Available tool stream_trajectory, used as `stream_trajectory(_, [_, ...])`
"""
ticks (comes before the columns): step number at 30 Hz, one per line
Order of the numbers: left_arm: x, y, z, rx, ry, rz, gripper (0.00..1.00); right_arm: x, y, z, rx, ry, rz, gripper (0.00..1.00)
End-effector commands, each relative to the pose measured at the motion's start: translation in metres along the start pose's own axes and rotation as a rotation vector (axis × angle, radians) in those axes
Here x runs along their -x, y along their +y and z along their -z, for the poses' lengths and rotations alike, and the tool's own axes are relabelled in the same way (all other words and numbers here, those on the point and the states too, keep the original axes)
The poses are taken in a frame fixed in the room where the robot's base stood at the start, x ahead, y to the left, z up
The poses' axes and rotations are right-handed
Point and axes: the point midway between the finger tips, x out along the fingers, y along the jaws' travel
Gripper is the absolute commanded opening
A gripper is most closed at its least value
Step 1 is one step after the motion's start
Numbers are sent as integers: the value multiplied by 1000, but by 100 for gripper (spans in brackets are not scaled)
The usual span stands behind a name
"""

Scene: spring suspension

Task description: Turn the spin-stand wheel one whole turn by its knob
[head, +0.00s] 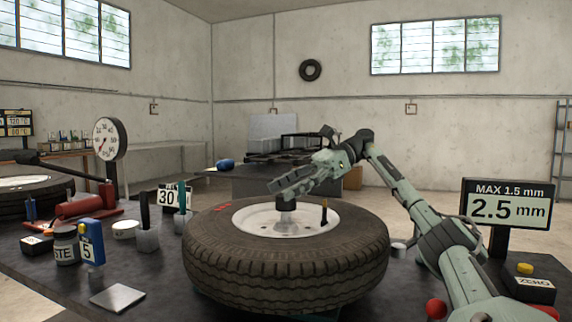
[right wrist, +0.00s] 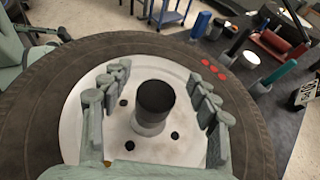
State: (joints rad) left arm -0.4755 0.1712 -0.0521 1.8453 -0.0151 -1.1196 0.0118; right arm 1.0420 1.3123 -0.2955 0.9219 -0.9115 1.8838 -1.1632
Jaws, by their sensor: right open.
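The spin-stand wheel lies flat, a black tyre (head: 290,265) around a pale rim (head: 258,219). A dark upright knob (head: 324,213) with a brass-coloured part stands on the right of the rim. In the right wrist view only a small brass-coloured spot (right wrist: 107,163) shows there, perhaps the knob. A grey hub post (head: 286,218) rises from the middle; its dark top (right wrist: 156,97) shows in the right wrist view. My right gripper (head: 280,187) is open over the hub, fingers spread to either side of the post, apart from the knob.
A display (head: 507,205) reads 2.5 mm under "MAX 1.5 mm", with a ZERO button box (head: 530,286) before it. Left of the wheel are a blue block marked 5 (head: 90,242), a paste tin (head: 66,246), holders and a dial gauge (head: 110,139). Red marks (right wrist: 215,70) sit on the tyre.

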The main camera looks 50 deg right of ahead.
Motion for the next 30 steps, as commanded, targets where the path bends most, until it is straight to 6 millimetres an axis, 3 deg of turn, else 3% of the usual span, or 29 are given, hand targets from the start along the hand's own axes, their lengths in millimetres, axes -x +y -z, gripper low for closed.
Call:
stream_trajectory(11, [0,1,1,1,3,-2,61,23,0,-56,5,-5,0,61])
stream_trajectory(19, [0,1,2,1,3,-2,61,29,0,-71,1,0,0,61])
stream_trajectory(30, [0,1,2,1,4,-2,61,31,0,-74,-1,1,-1,61])
